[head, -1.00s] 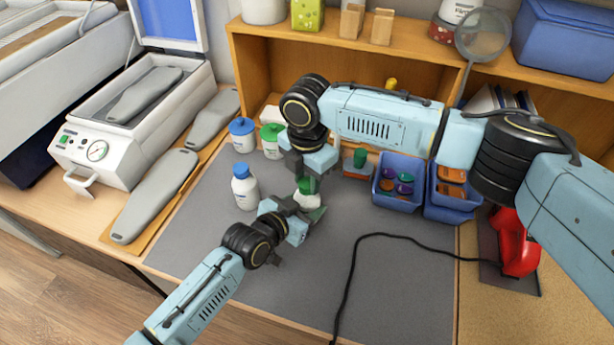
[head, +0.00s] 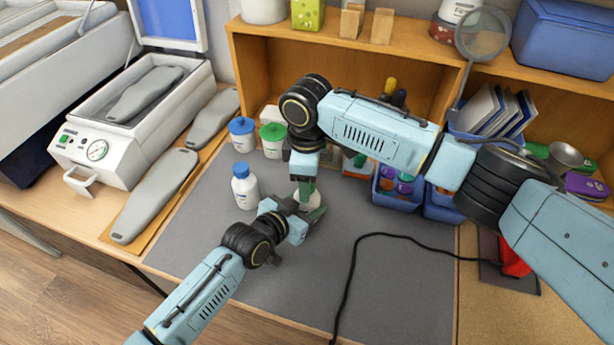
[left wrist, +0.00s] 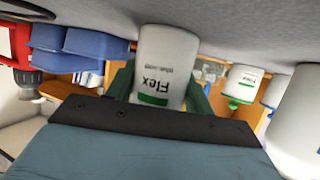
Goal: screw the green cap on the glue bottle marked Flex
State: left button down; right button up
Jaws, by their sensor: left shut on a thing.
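The white glue bottle marked Flex shows upside down in the left wrist view (left wrist: 165,65), its label with a green band facing that camera. In the head view the bottle (head: 310,199) stands on the grey mat, largely covered by the grippers. My left gripper (head: 311,211) is shut around the bottle's body from the front left. My right gripper (head: 305,186) points down directly over the bottle's top, its fingers reaching the neck area. The green cap cannot be made out apart from the dark green fingers, and whether the right fingers are closed is hidden.
A white bottle with a blue cap (head: 245,187) stands left of the grippers. A blue-lidded container (head: 241,133) and a green-lidded one (head: 272,140) stand behind. Blue bins (head: 398,201) are to the right. A black cable (head: 352,280) crosses the mat. The front mat is otherwise clear.

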notch_tip(320, 180, up, 12)
dwell(0.6)
pick_arm(q)
jog(key=shift+c, duration=2.4)
grip_release()
jog(key=v, duration=1.3)
jog(key=shift+a+p, duration=0.2)
jog(key=shift+p, duration=0.25)
pick_arm(e)
jog(key=shift+r, duration=0.4)
pick_arm(q)
jog(key=shift+s, duration=0.1)
